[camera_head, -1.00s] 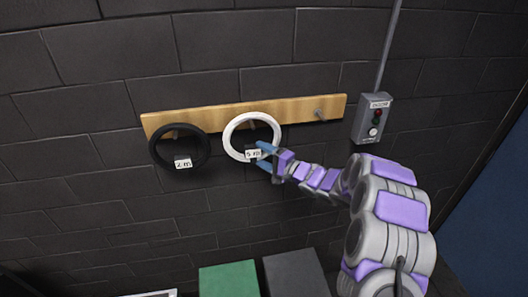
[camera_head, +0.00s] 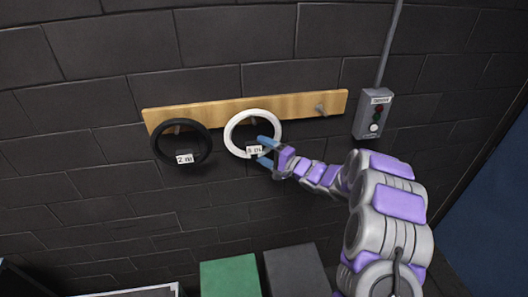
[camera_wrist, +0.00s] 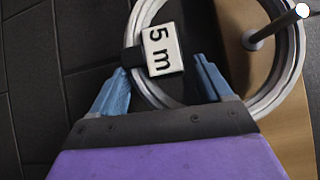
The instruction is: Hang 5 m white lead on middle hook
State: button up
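The white coiled lead (camera_head: 232,125) hangs around the middle hook (camera_head: 252,123) of the wooden board. It carries a "5 m" tag (camera_head: 254,149). In the wrist view the white lead (camera_wrist: 293,68) circles the hook (camera_wrist: 272,32), and the tag (camera_wrist: 162,48) is at its edge. My gripper (camera_head: 266,151) is at the lead's lower right edge. In the wrist view my gripper (camera_wrist: 162,87) has its blue fingers spread wide, one on each side of the tag and part of the lead. I cannot tell whether a finger touches the lead.
A black lead (camera_head: 156,141) tagged "2 m" hangs at the left end of the board (camera_head: 220,107). The right hook (camera_head: 320,108) is bare. A grey button box (camera_head: 373,114) is on the wall at right. Green (camera_head: 230,279) and dark grey (camera_head: 294,272) blocks are below.

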jog(key=o, duration=0.3)
jog(key=shift+f, duration=0.1)
jog(key=s+d+f+n+h+b, duration=0.1)
jog(key=s+d+h+b, duration=0.3)
jog(key=d, duration=0.5)
jog(key=s+d+f+h+b, duration=0.15)
jog(key=s+d+h, duration=0.35)
jog(key=d, duration=0.5)
jog(key=s+d+n+h+b, duration=0.1)
jog(key=s+d+h+b, duration=0.2)
jog(key=d+h, duration=0.45)
jog(key=s+d+f+n+g+h+b, duration=0.1)
jog(key=s+f+g+b, duration=0.15)
jog(key=s, duration=0.75)
jog(key=s+d+f+n+g+b, duration=0.15)
jog(key=s+g, duration=0.25)
jog(key=s, duration=0.7)
jog(key=s+a+f+n+g+y+b, duration=0.1)
jog(key=s+a, duration=0.3)
jog(key=s, duration=0.6)
jog(key=s+a+f+n+g+y+b, duration=0.1)
jog(key=s+a+f+n+g+b, duration=0.1)
jog(key=s, duration=0.8)
jog(key=a+g+b, duration=0.1)
jog(key=a+g, duration=0.1)
jog(key=a, duration=0.1)
jog(key=shift+s+f, duration=0.15)
jog(key=shift+s, duration=0.15)
